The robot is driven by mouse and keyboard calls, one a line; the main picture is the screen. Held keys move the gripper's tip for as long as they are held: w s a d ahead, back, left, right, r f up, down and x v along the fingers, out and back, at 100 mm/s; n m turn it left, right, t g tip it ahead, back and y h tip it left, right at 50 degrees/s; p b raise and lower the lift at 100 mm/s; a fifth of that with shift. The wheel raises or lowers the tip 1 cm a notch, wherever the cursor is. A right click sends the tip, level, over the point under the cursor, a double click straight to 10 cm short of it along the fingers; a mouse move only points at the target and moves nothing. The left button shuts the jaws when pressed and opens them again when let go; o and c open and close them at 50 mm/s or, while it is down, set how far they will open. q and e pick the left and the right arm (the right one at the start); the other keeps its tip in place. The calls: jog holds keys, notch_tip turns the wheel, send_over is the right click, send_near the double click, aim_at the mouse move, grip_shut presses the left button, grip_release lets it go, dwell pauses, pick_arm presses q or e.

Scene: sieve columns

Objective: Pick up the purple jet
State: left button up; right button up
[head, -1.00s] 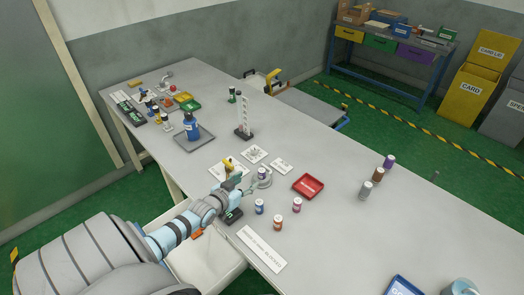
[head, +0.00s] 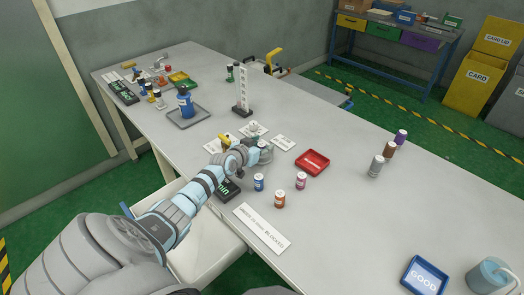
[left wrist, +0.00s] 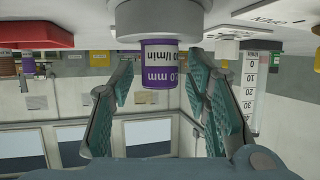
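A purple jet (left wrist: 160,70) with a white-lettered label shows in the left wrist view, which appears upside down. It stands on a round grey base (left wrist: 160,18). My left gripper (left wrist: 158,68) is open, with one finger on each side of the jet and a visible gap on both sides. In the head view my left gripper (head: 262,150) is at the grey base and mostly hides this jet. Another purple-bodied jet (head: 401,137) stands at the right of the table, behind a brown one (head: 389,150) and a grey one (head: 376,167). My right gripper is not in view.
Blue (head: 258,183), orange (head: 279,199) and pink (head: 301,181) jets stand near my left gripper. A red tray (head: 312,162) lies right of it. A tall white column (head: 242,90) stands behind. A blue tray (head: 425,275) is at front right. The table's middle right is clear.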

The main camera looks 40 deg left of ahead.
pick_arm(q)
grip_shut()
